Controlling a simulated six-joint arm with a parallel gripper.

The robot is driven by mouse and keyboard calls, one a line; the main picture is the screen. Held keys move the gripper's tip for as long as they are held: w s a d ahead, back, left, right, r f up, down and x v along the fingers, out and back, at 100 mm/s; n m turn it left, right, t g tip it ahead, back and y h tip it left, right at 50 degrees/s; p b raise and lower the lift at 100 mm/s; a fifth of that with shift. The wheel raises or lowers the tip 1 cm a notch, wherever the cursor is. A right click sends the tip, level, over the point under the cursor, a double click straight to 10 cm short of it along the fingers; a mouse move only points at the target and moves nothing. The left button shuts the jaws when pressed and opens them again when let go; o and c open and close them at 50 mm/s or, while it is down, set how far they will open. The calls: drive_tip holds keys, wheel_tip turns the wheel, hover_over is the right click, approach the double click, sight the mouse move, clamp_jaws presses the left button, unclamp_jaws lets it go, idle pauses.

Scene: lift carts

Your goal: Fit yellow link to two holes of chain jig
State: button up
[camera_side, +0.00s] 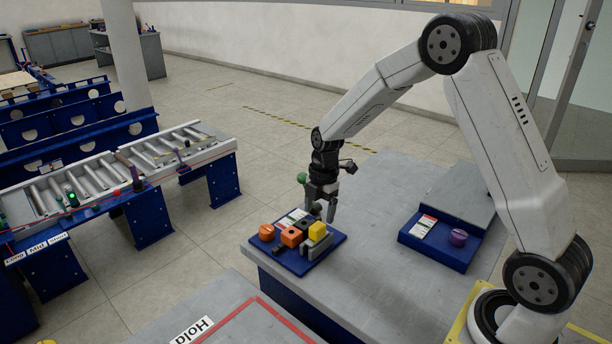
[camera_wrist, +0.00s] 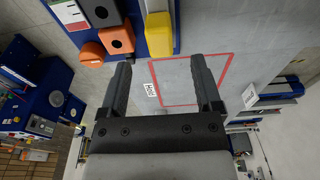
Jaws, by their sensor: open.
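A yellow block (camera_side: 317,230), which looks like the yellow link, sits among other pieces at the right of a blue tray (camera_side: 330,247) in the side view. In the wrist view the yellow piece (camera_wrist: 158,36) lies just beyond the fingertips, toward the top. My gripper (camera_side: 323,210) points down above the back right part of the tray. In the wrist view my gripper (camera_wrist: 162,70) has its fingers well apart, with nothing between them. The holes of the chain jig cannot be made out; I cannot tell which piece is the jig.
Another blue tray (camera_side: 437,250) with a purple piece (camera_side: 458,237) stands right. The grey tabletop between is clear.

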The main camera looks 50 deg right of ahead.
sight(318, 226)
drive_tip(key=shift+f, duration=0.1)
drive_tip(key=shift+a+f, duration=0.15)
drive_tip(key=shift+f, duration=1.1)
drive_tip(key=shift+a+f, duration=0.15)
drive_tip(key=shift+f, duration=1.1)
clamp_jaws()
